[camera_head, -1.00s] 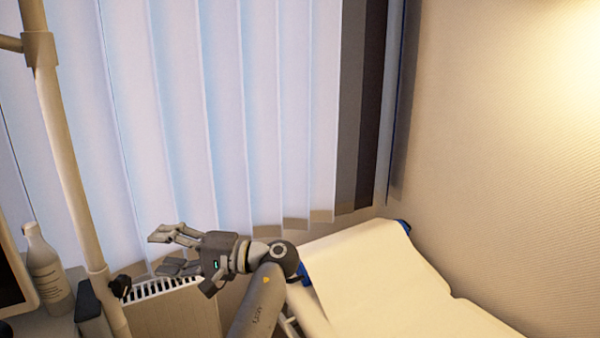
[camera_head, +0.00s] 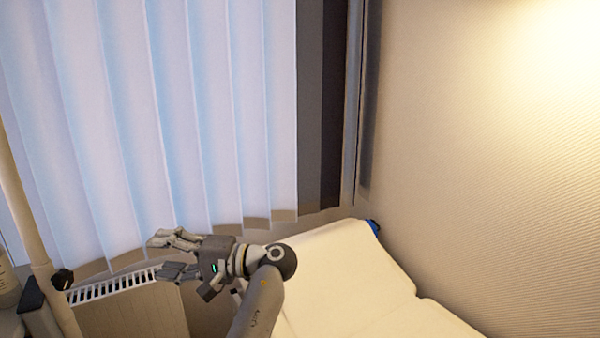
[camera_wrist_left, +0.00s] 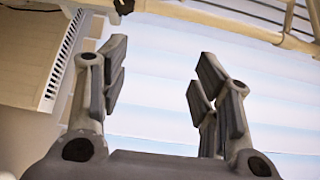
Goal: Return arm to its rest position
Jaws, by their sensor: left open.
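My left gripper (camera_head: 166,256) is in the lower middle-left of the head view, at the end of my bent arm, pointing left. It is open and empty, in front of the blinds and the radiator in the picture. In the left wrist view its two fingers (camera_wrist_left: 158,85) stand wide apart with nothing between them. My right gripper is not in view.
A radiator (camera_head: 135,313) stands below the blinds (camera_head: 150,120). A padded couch (camera_head: 345,275) with a pale cover lies right of my arm, beside a textured wall (camera_head: 480,170). A pole (camera_head: 25,215) stands at the left, near a bottle (camera_head: 7,285).

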